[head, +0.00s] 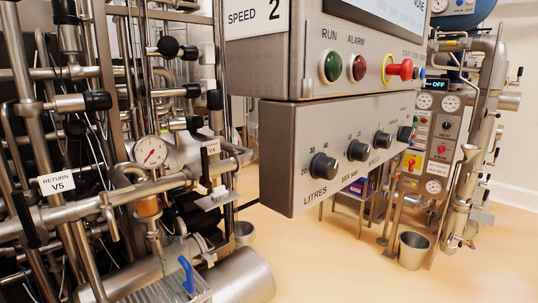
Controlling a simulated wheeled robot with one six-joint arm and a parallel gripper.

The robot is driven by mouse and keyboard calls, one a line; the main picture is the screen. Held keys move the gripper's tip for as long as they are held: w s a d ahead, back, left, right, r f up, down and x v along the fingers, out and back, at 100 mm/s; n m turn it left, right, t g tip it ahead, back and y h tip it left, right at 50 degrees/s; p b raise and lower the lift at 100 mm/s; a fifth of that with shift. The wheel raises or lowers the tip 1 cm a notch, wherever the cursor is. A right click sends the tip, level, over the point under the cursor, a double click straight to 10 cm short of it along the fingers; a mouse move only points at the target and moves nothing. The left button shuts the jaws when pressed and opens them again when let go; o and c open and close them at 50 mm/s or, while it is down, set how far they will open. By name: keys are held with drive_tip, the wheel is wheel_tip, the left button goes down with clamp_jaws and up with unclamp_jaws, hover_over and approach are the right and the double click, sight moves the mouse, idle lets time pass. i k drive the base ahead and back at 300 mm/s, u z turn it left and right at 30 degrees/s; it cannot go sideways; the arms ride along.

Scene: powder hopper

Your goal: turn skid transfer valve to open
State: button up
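The pipe skid (60,110) fills the left side of the head view, a dense frame of steel pipes with several black-capped fittings. No label naming a transfer valve is readable, so I cannot tell which valve it is. A tag reading RETURN V5 (56,183) hangs on the left pipes, and a black lever (30,218) slants below it. A smaller tag, perhaps V4 (211,148), sits near the middle. A blue handle (187,275) stands upright at the bottom. My gripper is not in view.
A control box (330,160) with black LITRES and SPEED knobs juts out in the centre, under a panel with RUN and ALARM lamps (345,66). A round gauge (150,151) is on the skid. A bucket (413,250) stands at right. The floor (330,265) at the front centre is clear.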

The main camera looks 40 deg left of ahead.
sight(206, 183)
drive_tip(key=z, duration=0.2)
drive_tip(key=i, duration=1.25)
drive_tip(key=u, duration=3.35)
drive_tip(key=i, duration=0.6)
drive_tip(key=z, duration=0.05)
